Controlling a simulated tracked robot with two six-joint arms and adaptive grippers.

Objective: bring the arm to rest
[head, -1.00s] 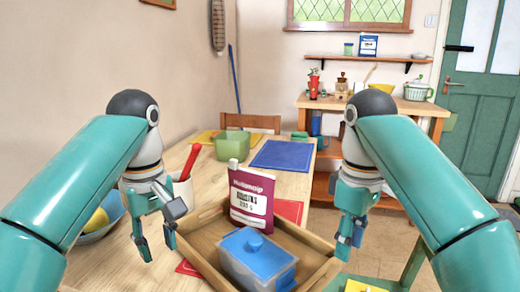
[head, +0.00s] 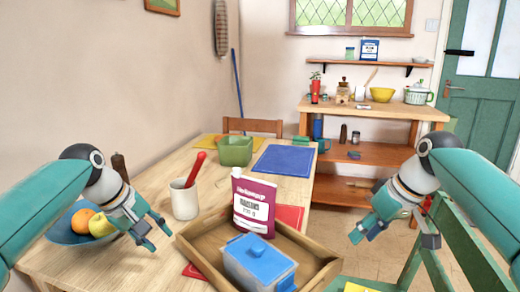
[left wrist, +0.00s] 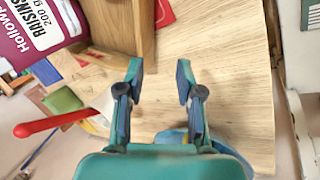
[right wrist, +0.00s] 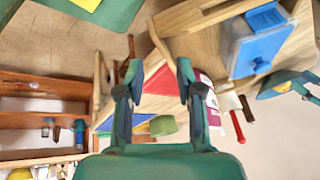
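My left gripper (head: 158,232) is open and empty above the table, left of the wooden tray (head: 203,268). In the left wrist view its two fingers (left wrist: 159,85) stand apart over bare tabletop. My right gripper (head: 366,230) is open and empty, to the right of the tray and past the table's right edge. The right wrist view shows its fingers (right wrist: 160,90) apart with nothing between them. In the tray are a raisins packet (head: 253,205), standing upright, and a container with a blue lid (head: 260,258).
A white crock with a red-handled utensil (head: 184,200), a green bin (head: 235,150) and a blue mat (head: 285,160) are further back. A green chair (head: 455,240) stands at the right.

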